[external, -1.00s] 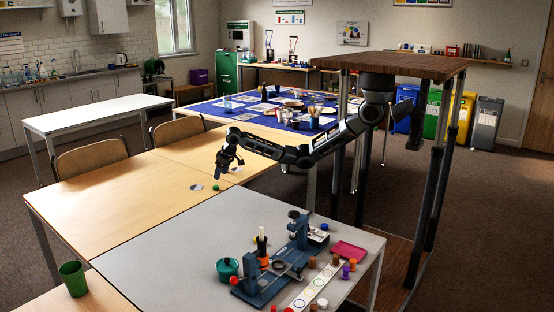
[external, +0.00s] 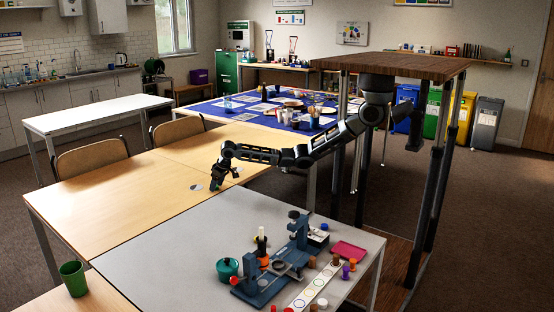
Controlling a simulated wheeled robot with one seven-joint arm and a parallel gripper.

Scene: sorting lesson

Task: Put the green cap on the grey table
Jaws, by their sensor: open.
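My gripper (external: 216,184) is low over the wooden table (external: 110,195), near its right side, with its jaws open and pointing down. The small green cap is at this spot, between or just behind the fingers. They hide most of it, and I cannot tell whether they touch it. The grey table (external: 165,250) stands in front of the wooden table, to the right and nearer the camera. Its left part is bare.
On the grey table's right side are a blue press-like fixture (external: 270,282), a teal pot (external: 227,268), a white strip with rings (external: 315,288), a pink tray (external: 348,249) and several small caps. A white disc (external: 196,187) lies just left of my gripper. A green cup (external: 73,278) stands front left.

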